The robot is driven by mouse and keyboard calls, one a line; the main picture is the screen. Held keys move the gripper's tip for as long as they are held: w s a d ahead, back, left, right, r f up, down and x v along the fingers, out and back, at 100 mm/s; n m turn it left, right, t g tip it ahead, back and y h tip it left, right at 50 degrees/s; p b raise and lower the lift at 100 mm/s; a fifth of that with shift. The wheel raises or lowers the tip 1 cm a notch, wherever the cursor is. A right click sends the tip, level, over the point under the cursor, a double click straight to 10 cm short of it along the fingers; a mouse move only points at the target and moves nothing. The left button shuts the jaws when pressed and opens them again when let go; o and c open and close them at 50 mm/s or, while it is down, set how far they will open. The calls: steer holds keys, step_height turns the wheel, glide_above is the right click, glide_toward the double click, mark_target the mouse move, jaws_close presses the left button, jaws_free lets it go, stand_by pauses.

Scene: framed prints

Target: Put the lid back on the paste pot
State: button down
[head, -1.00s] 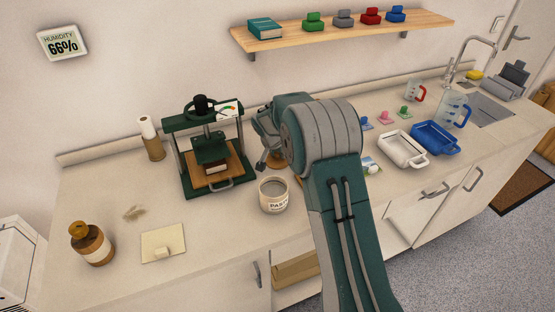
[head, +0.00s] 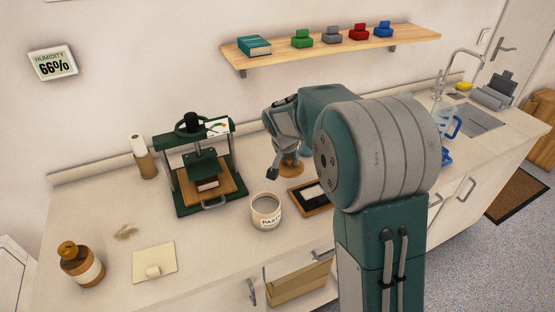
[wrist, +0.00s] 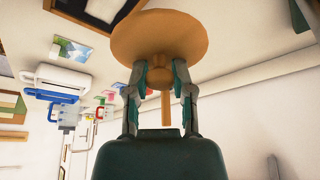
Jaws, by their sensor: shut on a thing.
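The paste pot (head: 266,218) stands open on the counter in the head view, with its label facing the front and a grey inside showing. My gripper (wrist: 160,72) is shut on the lid (wrist: 160,32), a round orange-brown disc, by its knob. In the head view my gripper (head: 288,155) is behind and to the right of the pot, and the lid (head: 291,169) is partly visible below it. The lid is apart from the pot. The exact height of the lid above the counter is hard to tell.
A green press (head: 205,170) stands left of the pot. A brown bottle (head: 83,265) and a cream sheet (head: 154,263) are at the left. My arm hides much of the right-hand counter.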

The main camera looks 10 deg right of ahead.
mark_target(300, 171)
steer(key=s, duration=0.1)
steer(key=s+d+r, duration=0.1)
steer(key=s, duration=0.1)
steer(key=shift+s+d+r, duration=0.15)
steer(key=shift+s+r, duration=0.2)
steer(key=shift+r, duration=0.05)
steer(key=shift+s+r, duration=0.1)
steer(key=shift+s, duration=0.15)
steer(key=s+a+r+n, duration=0.1)
steer(key=s+a, duration=0.3)
steer(key=a, duration=0.6)
steer(key=shift+f, duration=3)
steer(key=shift+c, duration=2)
jaws_free()
